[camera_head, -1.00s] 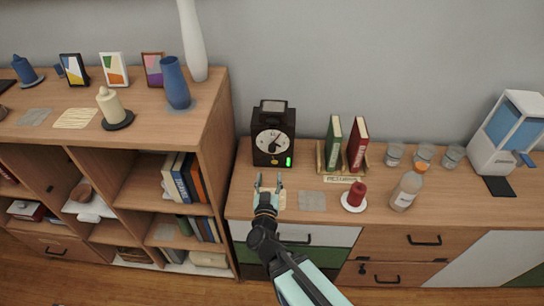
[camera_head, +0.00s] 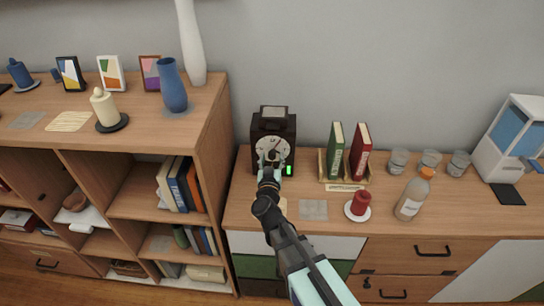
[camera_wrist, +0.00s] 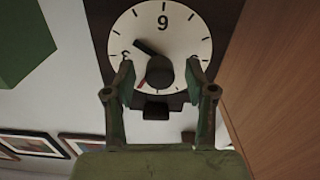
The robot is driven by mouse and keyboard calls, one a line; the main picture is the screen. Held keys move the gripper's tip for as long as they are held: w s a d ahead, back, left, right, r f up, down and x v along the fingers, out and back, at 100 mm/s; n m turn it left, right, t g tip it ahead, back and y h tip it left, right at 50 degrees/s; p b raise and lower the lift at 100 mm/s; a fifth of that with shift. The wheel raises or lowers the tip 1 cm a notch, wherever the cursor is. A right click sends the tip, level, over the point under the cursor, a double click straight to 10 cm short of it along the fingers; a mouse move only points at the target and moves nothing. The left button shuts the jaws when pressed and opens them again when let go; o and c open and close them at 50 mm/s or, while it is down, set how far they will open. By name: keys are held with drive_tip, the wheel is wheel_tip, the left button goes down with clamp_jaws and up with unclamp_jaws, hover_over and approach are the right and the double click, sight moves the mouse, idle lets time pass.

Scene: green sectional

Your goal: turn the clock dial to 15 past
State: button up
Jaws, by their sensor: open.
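The black clock (camera_head: 258,132) stands against the wall on the right cabinet, with a white dial face and a small green light at its lower right. In the wrist view the white face (camera_wrist: 178,45) shows a 9 at the picture's top. A dark round knob (camera_wrist: 160,75) sits at its middle, with a black pointer toward the upper left and a red hand toward the lower left. My gripper (camera_head: 268,163) is open in front of the face. In the wrist view its fingertips (camera_wrist: 161,72) are on either side of the knob, apparently apart from it, and partly cover other numerals.
The taller shelf unit (camera_head: 215,125) rises close left of the clock. To the clock's right are books in a holder (camera_head: 345,183), a red candle (camera_head: 360,202), a bottle (camera_head: 411,198) and several glasses. A grey square (camera_head: 313,210) lies flat on the front part of the cabinet top.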

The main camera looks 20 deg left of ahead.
drive_tip(key=shift+w+a, duration=0.1)
drive_tip(key=shift+w, duration=0.4)
clamp_jaws()
drive_tip(key=shift+m, duration=0.4)
drive_tip(key=m+b, duration=0.1)
drive_tip(key=m, duration=0.4)
drive_tip(key=m+b, duration=0.2)
drive_tip(key=m, duration=0.4)
drive_tip(key=shift+a, duration=0.1)
idle(0.3)
